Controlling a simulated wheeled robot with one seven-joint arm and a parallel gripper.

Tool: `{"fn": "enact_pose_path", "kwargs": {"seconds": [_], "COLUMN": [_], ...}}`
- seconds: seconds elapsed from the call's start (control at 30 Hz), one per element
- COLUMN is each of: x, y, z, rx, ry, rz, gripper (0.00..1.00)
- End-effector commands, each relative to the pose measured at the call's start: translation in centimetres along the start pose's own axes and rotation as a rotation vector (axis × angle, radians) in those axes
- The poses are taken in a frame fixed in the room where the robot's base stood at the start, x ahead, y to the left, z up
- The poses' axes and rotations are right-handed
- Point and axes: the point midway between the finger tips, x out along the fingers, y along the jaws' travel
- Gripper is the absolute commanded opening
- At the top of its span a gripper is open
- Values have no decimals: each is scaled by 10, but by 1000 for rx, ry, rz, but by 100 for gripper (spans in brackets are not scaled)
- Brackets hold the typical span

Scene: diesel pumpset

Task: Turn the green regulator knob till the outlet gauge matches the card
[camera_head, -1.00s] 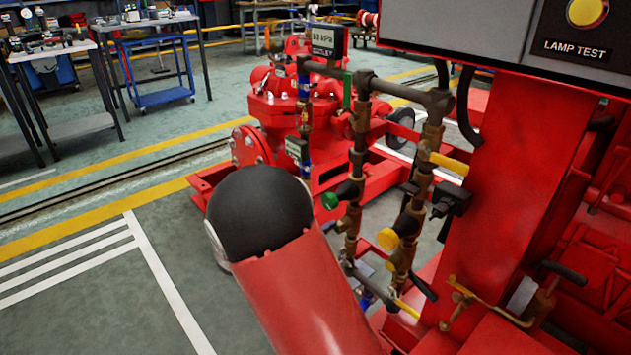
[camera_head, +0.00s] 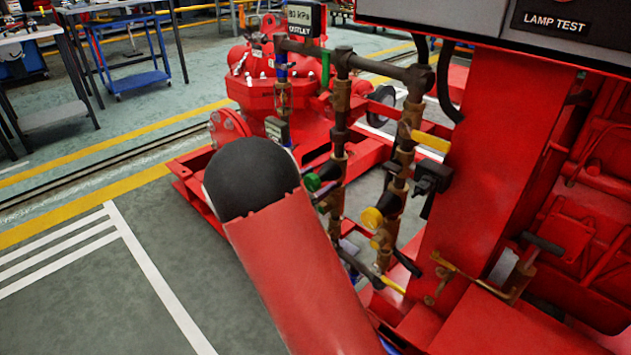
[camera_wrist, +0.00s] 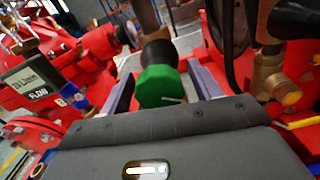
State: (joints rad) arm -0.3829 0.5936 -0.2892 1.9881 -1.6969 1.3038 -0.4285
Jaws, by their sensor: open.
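The green regulator knob (camera_head: 312,182) sits on the upright brown-fitted pipe, just right of my arm's black joint in the head view. In the wrist view the green knob (camera_wrist: 160,86) lies between the two grey fingers of my gripper (camera_wrist: 163,88), with a pale mark on its face. The fingers are open, one on each side of it; whether they touch it is unclear. I cannot make out the card.
A yellow knob (camera_head: 371,217) sits on the neighbouring pipe, right of the green one. A yellow lever (camera_head: 430,141) and a red column (camera_head: 490,170) are farther right. A flow display (camera_wrist: 35,84) is left in the wrist view. The floor at left is clear.

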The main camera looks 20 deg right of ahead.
Motion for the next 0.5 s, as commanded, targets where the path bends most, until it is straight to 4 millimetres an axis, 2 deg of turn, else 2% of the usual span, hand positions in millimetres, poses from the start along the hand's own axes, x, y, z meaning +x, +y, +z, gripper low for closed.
{"fn": "enact_pose_path", "kwargs": {"seconds": [0.07, 0.33, 0.37, 0.5], "x": [0, 0, 0, 0], "y": [0, 0, 0, 0], "z": [0, 0, 0, 0], "rx": [0, 0, 0, 7], "ry": [0, 0, 0, 0], "rz": [0, -1, -1, -1], "gripper": [57, 21, 18, 18]}}
